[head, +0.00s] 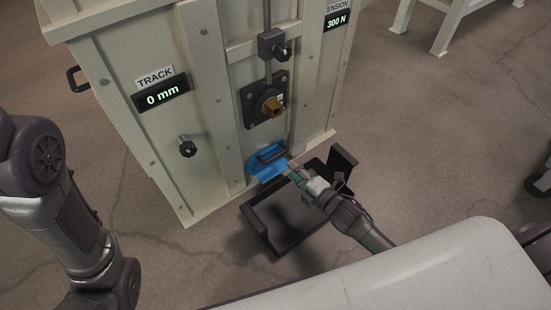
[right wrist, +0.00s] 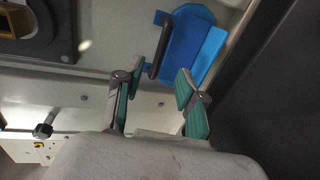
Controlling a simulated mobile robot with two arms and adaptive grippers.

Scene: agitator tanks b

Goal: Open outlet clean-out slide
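The clean-out slide is a blue plate (head: 262,172) low on the front of the cream cabinet, with a dark bar handle (head: 271,153). In the right wrist view the blue plate (right wrist: 203,45) and its handle (right wrist: 160,48) lie just ahead of my fingers. My right gripper (head: 291,168) is at the right side of the slide. Its green-padded fingers (right wrist: 160,77) are spread apart with nothing between them. The handle's lower end appears in line with the gap; I cannot tell whether a finger touches it. My left arm shows at the left, its gripper out of view.
A black open tray (head: 262,237) sits on the floor under the slide, close below my right gripper. Another knob (head: 187,148) sticks out at the left. The track display (head: 163,93) reads 0 mm.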

